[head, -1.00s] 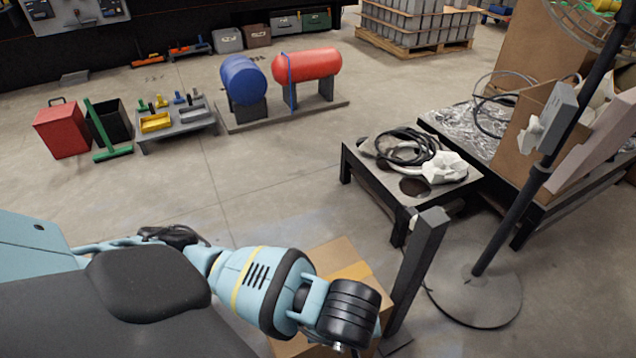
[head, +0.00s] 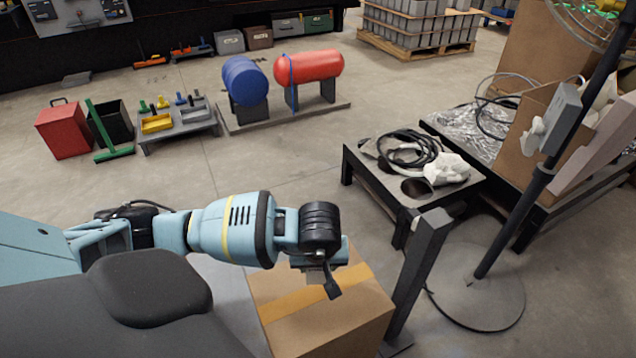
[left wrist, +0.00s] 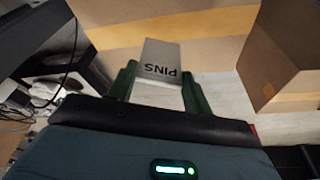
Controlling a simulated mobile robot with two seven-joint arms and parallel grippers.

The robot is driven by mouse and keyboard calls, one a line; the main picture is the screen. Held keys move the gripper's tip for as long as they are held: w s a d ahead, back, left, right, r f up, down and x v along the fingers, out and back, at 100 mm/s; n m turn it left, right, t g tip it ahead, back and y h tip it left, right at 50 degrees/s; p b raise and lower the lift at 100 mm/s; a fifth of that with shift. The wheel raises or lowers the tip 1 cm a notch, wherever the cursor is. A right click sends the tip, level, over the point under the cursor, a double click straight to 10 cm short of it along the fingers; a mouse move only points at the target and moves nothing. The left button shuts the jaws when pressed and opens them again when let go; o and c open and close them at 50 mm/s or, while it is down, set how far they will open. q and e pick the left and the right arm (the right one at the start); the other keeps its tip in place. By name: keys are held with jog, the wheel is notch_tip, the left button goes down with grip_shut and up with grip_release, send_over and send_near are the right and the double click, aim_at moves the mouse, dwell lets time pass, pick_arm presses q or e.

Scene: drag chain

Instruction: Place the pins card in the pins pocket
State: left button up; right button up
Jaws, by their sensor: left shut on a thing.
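The pins card (left wrist: 161,56) is a pale grey card with "PINS" printed on it, upside down in the left wrist view. In the head view my left gripper (head: 322,274) hangs over a closed cardboard box. The card cannot be made out clearly there. I cannot make out a pins pocket in either view. My right gripper is not in view.
The taped cardboard box (head: 335,315) stands below my left gripper, beside a dark post (head: 420,262). A low black table (head: 408,180) with cables and a fan stand (head: 510,215) are at the right.

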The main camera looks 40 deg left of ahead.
aim_at(318, 275)
pick_arm(q)
jog(key=shift+f+b, duration=0.3)
jog(key=shift+f, duration=1.45)
jog(key=shift+f, duration=0.15)
jog(key=o, duration=1)
jog(key=shift+c, duration=0.2)
jog(key=shift+r, duration=0.5)
jog(key=p+v, duration=0.2)
jog(key=v, duration=0.9)
jog(key=shift+r, duration=0.15)
